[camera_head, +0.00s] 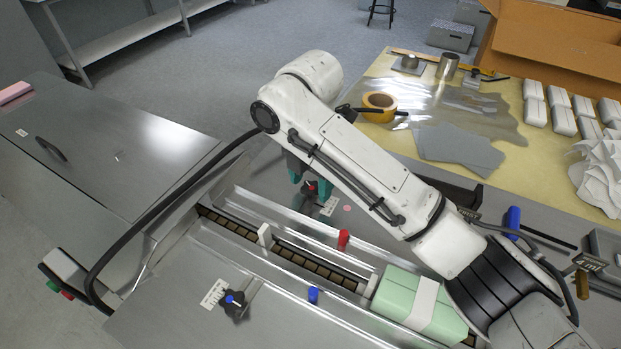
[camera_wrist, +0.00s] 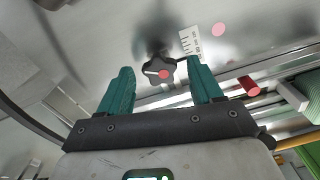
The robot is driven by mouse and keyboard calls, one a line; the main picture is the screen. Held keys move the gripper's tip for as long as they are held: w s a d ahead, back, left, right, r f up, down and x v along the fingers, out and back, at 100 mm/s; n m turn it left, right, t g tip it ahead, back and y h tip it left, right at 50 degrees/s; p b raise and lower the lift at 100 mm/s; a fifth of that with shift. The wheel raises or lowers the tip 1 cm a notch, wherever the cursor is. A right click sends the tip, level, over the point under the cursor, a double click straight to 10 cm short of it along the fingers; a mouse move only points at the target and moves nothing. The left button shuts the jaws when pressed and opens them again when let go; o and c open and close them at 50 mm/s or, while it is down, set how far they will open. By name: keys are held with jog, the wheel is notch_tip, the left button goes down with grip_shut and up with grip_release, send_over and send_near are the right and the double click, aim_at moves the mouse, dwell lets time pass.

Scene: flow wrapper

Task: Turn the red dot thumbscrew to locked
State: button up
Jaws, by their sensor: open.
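The red dot thumbscrew is a dark lobed knob with a red dot and a pale pointer line. It shows in the wrist view (camera_wrist: 158,71), just beyond and between my gripper's fingertips, and in the head view (camera_head: 311,187) beneath the arm's end. My gripper (camera_wrist: 160,75) has two teal fingers, spread apart and empty, one on each side of the knob. In the head view my gripper (camera_head: 308,175) is partly hidden by the arm. A white scale plate (camera_wrist: 189,40) and a pink dot (camera_wrist: 218,30) lie on the metal plate near the knob.
A blue dot knob (camera_head: 235,299) stands on the near plate beside another scale. A conveyor channel (camera_head: 300,262) runs between rails, with a red post (camera_head: 343,239) and a blue post (camera_head: 313,295). A green pack (camera_head: 400,298) sits at the right. Yellow tape (camera_head: 379,106) lies on the back table.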

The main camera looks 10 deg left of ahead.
jog(key=shift+c, duration=0.5)
jog(key=c, duration=1)
jog(key=shift+o, duration=0.2)
